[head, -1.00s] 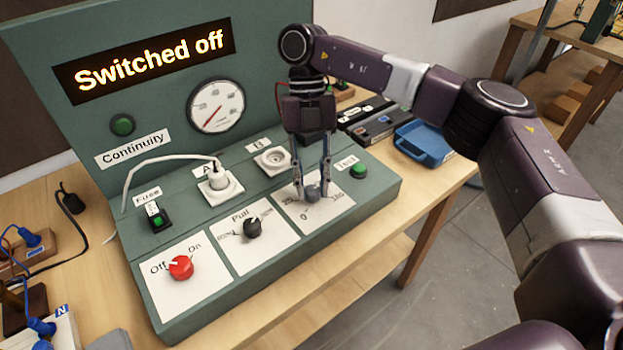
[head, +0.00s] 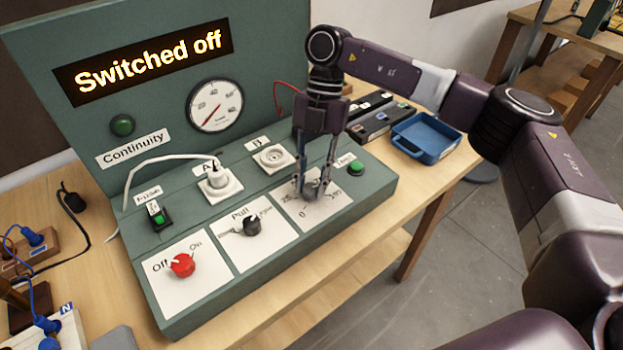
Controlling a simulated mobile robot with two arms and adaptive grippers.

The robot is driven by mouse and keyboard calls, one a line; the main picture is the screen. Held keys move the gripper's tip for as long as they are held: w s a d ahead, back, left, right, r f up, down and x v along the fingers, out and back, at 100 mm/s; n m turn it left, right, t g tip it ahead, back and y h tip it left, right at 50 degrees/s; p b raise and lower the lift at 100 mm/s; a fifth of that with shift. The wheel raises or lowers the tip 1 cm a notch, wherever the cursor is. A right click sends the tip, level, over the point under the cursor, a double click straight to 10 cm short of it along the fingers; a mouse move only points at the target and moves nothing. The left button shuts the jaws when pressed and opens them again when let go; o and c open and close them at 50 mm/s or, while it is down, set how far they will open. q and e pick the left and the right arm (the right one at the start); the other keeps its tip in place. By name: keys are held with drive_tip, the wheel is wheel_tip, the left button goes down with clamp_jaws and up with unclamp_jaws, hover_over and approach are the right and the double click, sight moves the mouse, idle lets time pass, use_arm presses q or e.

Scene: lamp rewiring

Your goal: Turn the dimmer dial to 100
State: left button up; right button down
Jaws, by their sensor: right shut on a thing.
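The dimmer dial (head: 311,189) is a small dark knob on the rightmost white plate (head: 325,214) of the green test panel. A 0 and other scale marks are printed around it, partly hidden by my fingers. My right gripper (head: 314,192) points down from above and is shut on the dial, one finger on each side. I cannot read which mark the dial points to. The panel's screen (head: 148,62) reads "Switched off". My left gripper is out of view.
Left of the dial are a dark "Pull" knob (head: 252,225) and a red Off/On knob (head: 182,265). A green Test button (head: 356,168) sits close to the right finger. A blue tray (head: 428,137) stands behind on the table.

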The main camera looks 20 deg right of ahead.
drive_tip(key=c, duration=1.6)
unclamp_jaws()
drive_tip(key=shift+w+r, duration=0.1)
drive_tip(key=v, duration=1.1)
drive_tip(key=shift+w+d+r, duration=0.1)
drive_tip(key=shift+r, duration=0.3)
